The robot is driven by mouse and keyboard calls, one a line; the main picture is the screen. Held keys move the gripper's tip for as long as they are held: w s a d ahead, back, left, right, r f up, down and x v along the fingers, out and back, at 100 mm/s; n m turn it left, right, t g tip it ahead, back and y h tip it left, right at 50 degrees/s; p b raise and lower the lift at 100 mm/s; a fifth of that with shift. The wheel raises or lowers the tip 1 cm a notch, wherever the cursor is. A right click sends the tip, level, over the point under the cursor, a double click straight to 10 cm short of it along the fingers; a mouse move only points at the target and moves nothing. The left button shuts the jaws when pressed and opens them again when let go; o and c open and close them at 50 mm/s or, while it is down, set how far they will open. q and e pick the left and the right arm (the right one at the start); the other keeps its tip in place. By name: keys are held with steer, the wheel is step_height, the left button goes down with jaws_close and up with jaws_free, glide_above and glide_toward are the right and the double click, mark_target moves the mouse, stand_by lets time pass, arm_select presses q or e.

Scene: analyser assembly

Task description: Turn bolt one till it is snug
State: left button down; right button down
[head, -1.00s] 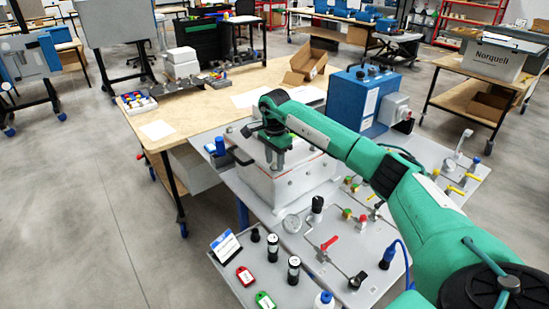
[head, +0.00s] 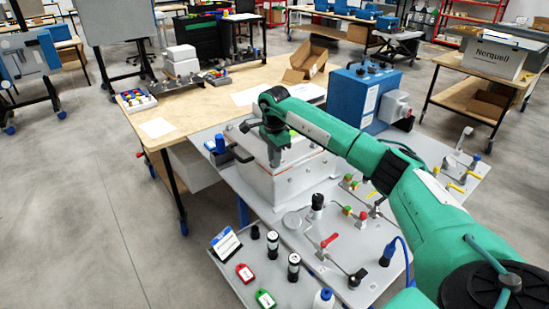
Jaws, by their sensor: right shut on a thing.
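My right gripper (head: 273,154) points down over the top of the white analyser housing (head: 283,182) in the middle of the grey panel table. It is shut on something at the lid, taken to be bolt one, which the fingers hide. How far the bolt is seated cannot be told. My right arm reaches in from the lower right. My left gripper does not show.
A blue box unit (head: 362,95) stands behind the housing. Red-handled and yellow valves, black-and-white cylinders (head: 293,267), and red and green tags (head: 265,299) lie on the grey panel (head: 330,285). A wooden table (head: 200,118) stands behind at left.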

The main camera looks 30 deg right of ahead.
steer(key=m, duration=0.3)
steer(key=shift+m+b, duration=0.3)
steer(key=shift+b, duration=0.05)
steer(key=m, duration=0.3)
steer(key=shift+m+b, duration=0.3)
steer(key=m, duration=0.3)
steer(key=shift+m, duration=0.3)
steer(key=m, duration=1)
steer(key=shift+r+m, duration=0.1)
steer(key=shift+m, duration=0.3)
steer(key=m, duration=0.7)
steer(key=c, duration=1.3)
jaws_free()
